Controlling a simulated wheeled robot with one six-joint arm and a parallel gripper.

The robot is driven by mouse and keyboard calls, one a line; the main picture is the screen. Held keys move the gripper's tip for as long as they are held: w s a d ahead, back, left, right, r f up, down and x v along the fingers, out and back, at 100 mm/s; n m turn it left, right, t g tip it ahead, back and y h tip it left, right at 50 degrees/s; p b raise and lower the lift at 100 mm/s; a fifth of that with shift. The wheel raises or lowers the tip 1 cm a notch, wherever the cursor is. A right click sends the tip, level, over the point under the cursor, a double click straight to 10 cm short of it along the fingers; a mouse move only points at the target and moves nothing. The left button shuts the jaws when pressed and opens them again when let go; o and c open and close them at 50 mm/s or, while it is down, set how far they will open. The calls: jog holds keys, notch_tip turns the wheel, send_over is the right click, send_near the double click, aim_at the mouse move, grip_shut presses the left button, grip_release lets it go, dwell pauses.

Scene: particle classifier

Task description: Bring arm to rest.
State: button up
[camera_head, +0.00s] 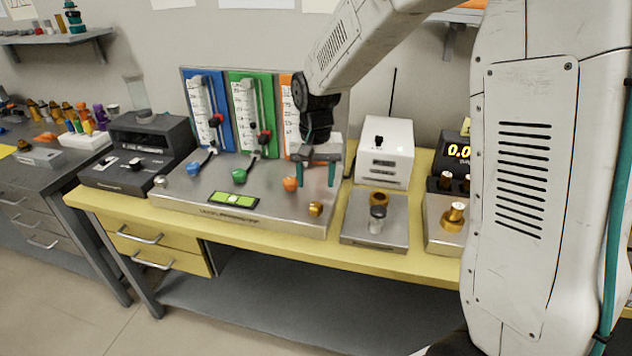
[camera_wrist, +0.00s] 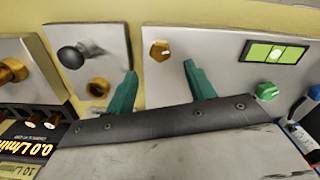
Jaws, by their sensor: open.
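My arm reaches over the yellow-topped bench from the right in the head view. My gripper (camera_head: 318,174) is open and empty, with its two teal fingers apart above the right part of the classifier's metal base (camera_head: 260,208). In the wrist view my gripper (camera_wrist: 160,80) also shows with both fingers spread. A brass knob (camera_wrist: 159,50) on the metal base lies beyond and between the fingertips; it also shows in the head view (camera_head: 315,208). Nothing is held.
Behind my gripper stand the blue (camera_head: 205,108), green (camera_head: 250,112) and orange (camera_head: 289,110) flowmeter panels. To the right are a white box (camera_head: 385,150), a metal plate with a dark-topped vial (camera_head: 377,218), and a plate with a brass fitting (camera_head: 453,217). A dark instrument (camera_head: 140,155) is at left.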

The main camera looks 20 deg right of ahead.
dwell(0.3)
jog(key=shift+s+f+n, duration=0.1)
jog(key=shift+s+n, duration=0.2)
jog(key=shift+s, duration=0.05)
jog(key=s+d+r+n, duration=0.1)
jog(key=s+r, duration=0.3)
jog(key=s, duration=0.5)
jog(key=s+d+r+n+t, duration=0.1)
jog(key=s+r, duration=0.3)
jog(key=s, duration=0.6)
jog(key=s+d+r+n, duration=0.1)
jog(key=s+r, duration=0.3)
jog(key=s, duration=0.6)
jog(key=shift+s+r+n, duration=0.2)
jog(key=shift+r+n, duration=0.1)
